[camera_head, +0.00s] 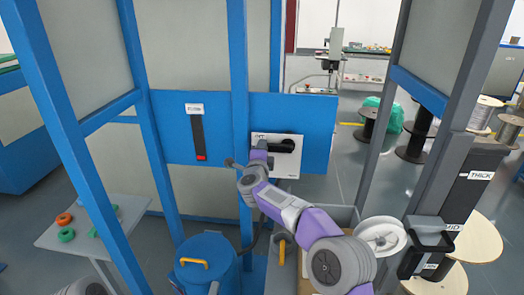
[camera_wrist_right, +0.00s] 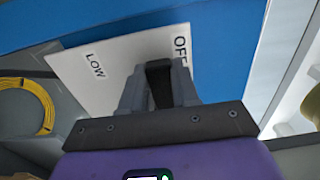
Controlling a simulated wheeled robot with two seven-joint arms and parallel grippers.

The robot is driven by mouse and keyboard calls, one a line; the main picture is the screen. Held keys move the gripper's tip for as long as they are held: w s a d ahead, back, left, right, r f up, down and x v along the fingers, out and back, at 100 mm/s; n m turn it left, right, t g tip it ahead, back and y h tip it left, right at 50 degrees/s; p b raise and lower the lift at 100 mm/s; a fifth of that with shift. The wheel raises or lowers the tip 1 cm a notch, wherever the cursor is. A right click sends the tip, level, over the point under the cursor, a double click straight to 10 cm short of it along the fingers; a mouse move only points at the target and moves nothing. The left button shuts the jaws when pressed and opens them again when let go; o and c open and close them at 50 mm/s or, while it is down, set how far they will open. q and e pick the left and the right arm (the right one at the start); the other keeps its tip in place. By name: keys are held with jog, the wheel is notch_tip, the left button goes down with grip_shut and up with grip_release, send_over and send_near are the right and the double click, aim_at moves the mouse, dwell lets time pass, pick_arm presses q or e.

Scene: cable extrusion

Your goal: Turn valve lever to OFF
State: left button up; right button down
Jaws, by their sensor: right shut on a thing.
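The valve's white plate (camera_head: 288,165) is mounted on the blue panel. Its black lever (camera_head: 285,147) extends left from its pivot, roughly level in the head view. My right gripper (camera_head: 259,148) is at the lever's left end, partly hiding it. In the right wrist view the two grey fingers of my right gripper (camera_wrist_right: 158,92) are shut on the lever (camera_wrist_right: 158,80), one on each side. The plate (camera_wrist_right: 110,68) behind shows the words OFF, near the right finger, and LOW, to the left. My left gripper is out of view.
A slider gauge (camera_head: 198,138) with a red mark sits left on the blue panel (camera_head: 225,115). A blue drum (camera_head: 207,262) and an open bin stand below. A blue frame post (camera_head: 240,100) rises close to my right gripper. Spools and a rack stand at the right.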

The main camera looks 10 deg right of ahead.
jog(key=c, duration=0.8)
grip_release()
jog(key=shift+r, duration=0.1)
jog(key=shift+c, duration=0.2)
jog(key=v, duration=0.7)
jog(key=shift+s, duration=0.3)
jog(key=shift+a, duration=0.1)
